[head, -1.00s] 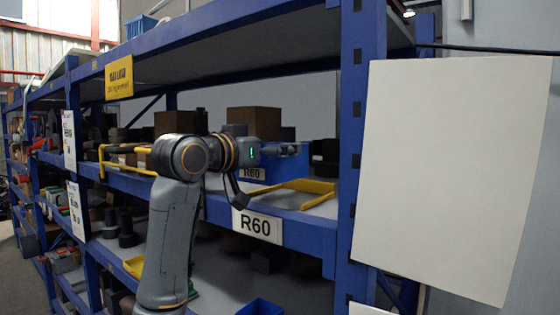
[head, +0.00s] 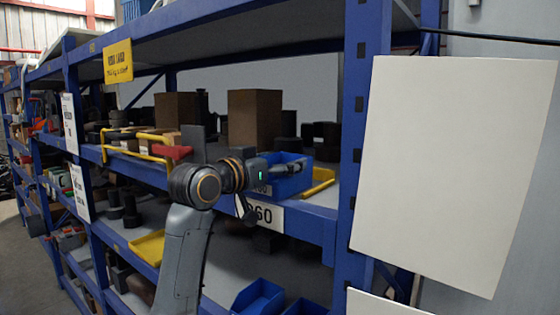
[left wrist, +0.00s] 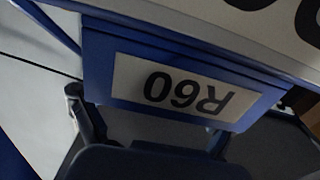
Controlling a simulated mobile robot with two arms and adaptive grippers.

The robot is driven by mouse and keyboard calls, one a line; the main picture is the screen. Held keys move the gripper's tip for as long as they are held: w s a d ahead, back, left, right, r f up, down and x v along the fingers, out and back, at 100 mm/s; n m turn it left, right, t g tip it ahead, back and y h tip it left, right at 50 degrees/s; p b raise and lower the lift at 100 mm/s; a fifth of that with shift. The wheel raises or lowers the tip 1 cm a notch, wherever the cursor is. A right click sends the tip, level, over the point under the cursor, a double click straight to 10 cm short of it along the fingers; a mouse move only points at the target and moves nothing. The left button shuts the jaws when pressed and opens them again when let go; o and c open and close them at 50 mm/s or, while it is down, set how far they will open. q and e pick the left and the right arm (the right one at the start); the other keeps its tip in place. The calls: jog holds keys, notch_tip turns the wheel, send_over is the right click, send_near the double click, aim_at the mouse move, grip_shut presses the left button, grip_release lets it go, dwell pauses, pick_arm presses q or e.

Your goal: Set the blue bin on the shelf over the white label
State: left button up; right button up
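The blue bin (head: 292,180) is at the front of the middle shelf, just above the white R60 label (head: 268,214) on the blue beam. My left gripper (head: 292,167) is at the bin's top, its dark fingers over the bin's rim. In the left wrist view, the bin (left wrist: 97,65) shows its own R60 label upside down, and the shelf's white label (left wrist: 262,18) is cut off at the top. The left gripper's fingers (left wrist: 147,122) are spread apart there. The bin's underside is hidden, so its contact with the shelf cannot be seen. My right gripper is not in view.
Brown boxes (head: 254,118) and dark parts stand deeper on the shelf. A blue upright (head: 365,130) and a white board (head: 455,170) are to the right. Yellow rails (head: 130,145) are at left.

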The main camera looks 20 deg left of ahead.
pick_arm(q)
jog(key=shift+o, duration=0.4)
jog(key=shift+r, duration=0.1)
jog(key=shift+s+a, duration=0.1)
jog(key=shift+s, duration=0.15)
jog(key=b+v, duration=0.6)
jog(key=v, duration=0.5)
jog(key=shift+s+b, duration=0.25)
jog(key=shift+b, duration=0.1)
